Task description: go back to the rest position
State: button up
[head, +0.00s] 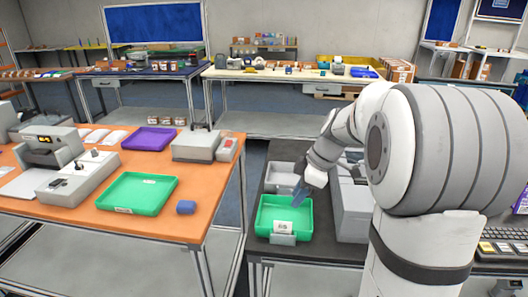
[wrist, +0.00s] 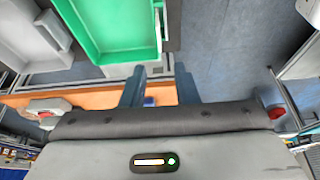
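My gripper (head: 300,194) is above the green bin (head: 264,217) on the dark table, pointing down in the head view. In the wrist view its two blue-grey fingers (wrist: 160,88) stand apart with nothing between them. Through the gap the floor and an orange surface show behind. The green bin also shows in the wrist view (wrist: 112,50), above the fingers. It has a white label on its front, and no item is visible inside. My arm comes in from the right and hides part of the dark table.
A grey bin (head: 281,176) stands behind the green one. Left, across a floor gap, an orange table (head: 75,217) holds a green tray (head: 138,192), a purple tray (head: 149,138), a small blue object (head: 186,207) and grey machines. Grey boxes stand right of the green bin.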

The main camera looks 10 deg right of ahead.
jog(key=s+a+m+h, duration=0.2)
jog(key=s+m, duration=0.5)
jog(key=s, duration=0.3)
jog(key=s+a+m+t+h, duration=0.1)
jog(key=s+a+m+h, duration=0.1)
jog(key=s+m, duration=0.5)
jog(key=shift+s+a+f, duration=0.25)
jog(key=shift+s+f, duration=0.2)
jog(key=shift+s, duration=1.3)
